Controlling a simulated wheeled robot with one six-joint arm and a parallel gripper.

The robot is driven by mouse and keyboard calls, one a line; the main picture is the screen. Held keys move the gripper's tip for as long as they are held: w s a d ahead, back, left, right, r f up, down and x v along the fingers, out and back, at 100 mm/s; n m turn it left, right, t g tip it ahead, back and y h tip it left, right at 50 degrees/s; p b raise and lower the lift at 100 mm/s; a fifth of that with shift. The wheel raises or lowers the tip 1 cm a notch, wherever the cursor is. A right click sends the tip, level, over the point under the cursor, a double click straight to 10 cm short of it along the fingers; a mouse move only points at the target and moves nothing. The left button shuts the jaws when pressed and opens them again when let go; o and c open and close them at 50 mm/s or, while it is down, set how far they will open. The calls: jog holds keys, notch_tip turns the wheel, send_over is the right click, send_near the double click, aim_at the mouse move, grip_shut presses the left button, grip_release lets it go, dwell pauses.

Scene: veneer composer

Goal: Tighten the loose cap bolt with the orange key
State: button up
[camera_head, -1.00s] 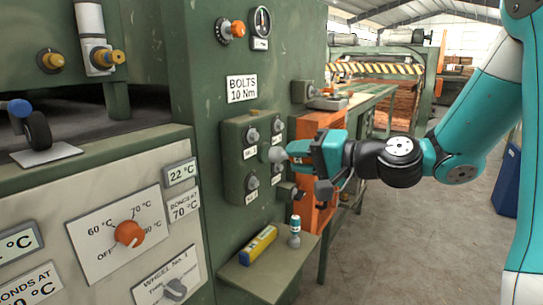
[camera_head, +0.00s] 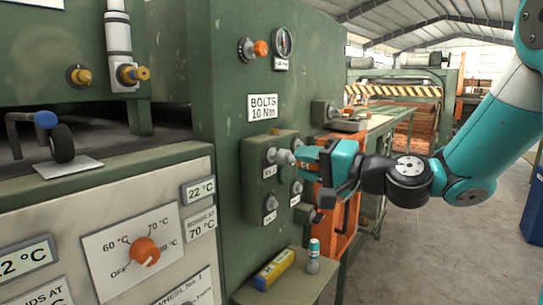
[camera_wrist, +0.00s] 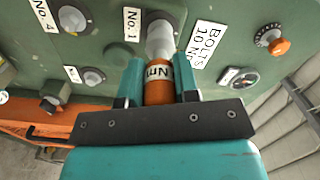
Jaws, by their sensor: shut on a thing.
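My gripper (camera_head: 312,160) is shut on the orange key (camera_wrist: 157,92), which has a white band marked "Nm" and a grey socket end (camera_wrist: 160,40). In the head view the socket end (camera_head: 283,157) is at the upper left bolt of the green bolt panel (camera_head: 252,195). In the wrist view it points at the bolt place beside the "No.1" label (camera_wrist: 131,24); the socket covers that bolt. I cannot tell whether it is seated or just touching. Other bolts show at the lower left (camera_head: 271,203) and lower right (camera_head: 296,187) of the panel.
A "BOLTS 10 Nm" sign (camera_head: 262,107) is above the panel. A dial gauge (camera_head: 282,42) and orange knob (camera_head: 260,48) are higher up. An orange cabinet (camera_head: 345,225) stands to the right.

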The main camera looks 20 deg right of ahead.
jog(key=shift+p+x, duration=0.3)
jog(key=shift+x, duration=0.75)
dwell(0.5)
jog(key=shift+r+m+p, duration=0.35)
jog(key=shift+m+p, duration=0.65)
jog(key=shift+p, duration=0.15)
jog(key=m+p, duration=0.4)
jog(key=m, duration=0.1)
jog(key=shift+m+p, duration=0.4)
jog(key=shift+m, duration=0.4)
jog(key=shift+f+m, duration=0.25)
jog(key=shift+m, duration=0.45)
